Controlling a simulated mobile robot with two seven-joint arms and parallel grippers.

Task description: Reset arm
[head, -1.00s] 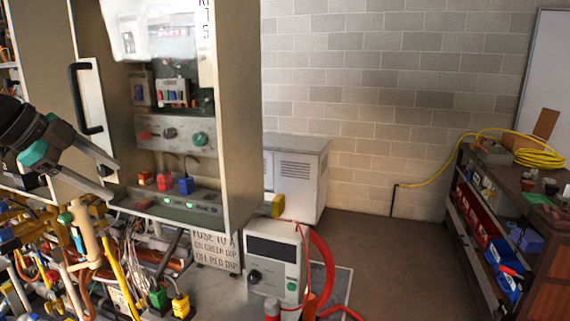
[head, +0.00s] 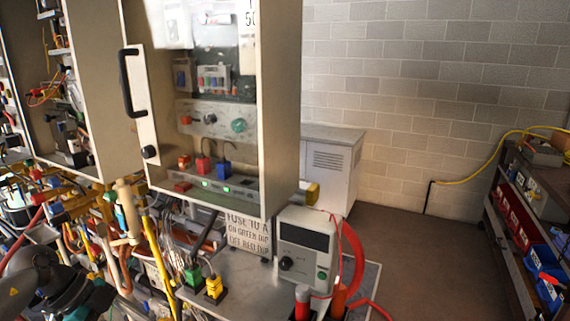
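My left arm's black and teal end (head: 62,288) is low in the bottom left corner of the head view. It is partly cut off by the picture's edge, and I cannot make out its fingers or whether they hold anything. My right gripper is not in view. In front of me stands an open-fronted cabinet (head: 280,120) with a black handle (head: 131,82) on its left panel. Inside it are a grey control panel with a green knob (head: 239,125) and red and blue plugs above a strip with green lights (head: 213,184).
Dense cables and pipes (head: 120,240) crowd the lower left, close to my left arm. A white meter box (head: 306,250) with a red hose (head: 354,255) stands below the cabinet. A shelf unit (head: 520,220) stands at the right. The floor (head: 430,265) between is clear.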

